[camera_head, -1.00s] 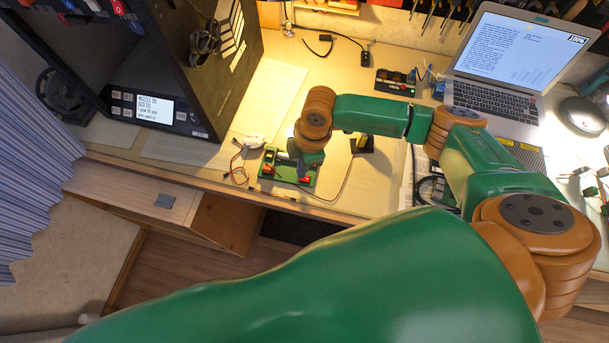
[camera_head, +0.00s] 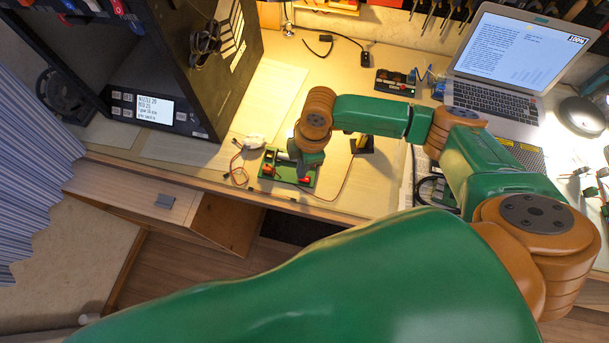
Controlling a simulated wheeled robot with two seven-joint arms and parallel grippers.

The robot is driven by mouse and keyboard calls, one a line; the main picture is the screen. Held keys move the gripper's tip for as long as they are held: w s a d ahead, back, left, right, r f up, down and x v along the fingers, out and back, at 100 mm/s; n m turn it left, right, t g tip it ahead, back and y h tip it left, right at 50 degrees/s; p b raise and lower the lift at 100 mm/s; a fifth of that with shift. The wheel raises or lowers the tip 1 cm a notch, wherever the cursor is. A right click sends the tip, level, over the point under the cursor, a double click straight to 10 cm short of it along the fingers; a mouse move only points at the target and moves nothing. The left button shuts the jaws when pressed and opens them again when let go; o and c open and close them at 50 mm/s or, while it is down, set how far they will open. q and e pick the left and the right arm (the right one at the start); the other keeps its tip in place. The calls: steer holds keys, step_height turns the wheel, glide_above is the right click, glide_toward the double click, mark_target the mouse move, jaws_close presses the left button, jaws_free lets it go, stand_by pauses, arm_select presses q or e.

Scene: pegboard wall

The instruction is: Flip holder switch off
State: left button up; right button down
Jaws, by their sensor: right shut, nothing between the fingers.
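The holder (camera_head: 269,172) is a small green tray-like device with red parts. It lies near the front edge of the desk, in the middle left of the head view. My right gripper (camera_head: 301,173) reaches down over it from above and is shut with nothing in it. The wrist and fingers cover much of the holder. Its switch cannot be made out clearly, and whether the fingers touch it is not clear. My left gripper is not in view.
A black 3D printer (camera_head: 195,75) with a lit screen stands left of the holder. A laptop (camera_head: 515,65) stands at the back right. Thin wires (camera_head: 238,165) and a small round white part (camera_head: 254,141) lie beside the holder. An open drawer (camera_head: 140,195) juts out below the desk.

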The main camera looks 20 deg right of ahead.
steer(key=shift+f+b, duration=0.55)
steer(key=shift+f, duration=0.35)
stand_by(0.8)
step_height(320, 180, up, 7)
steer(key=p, duration=0.8)
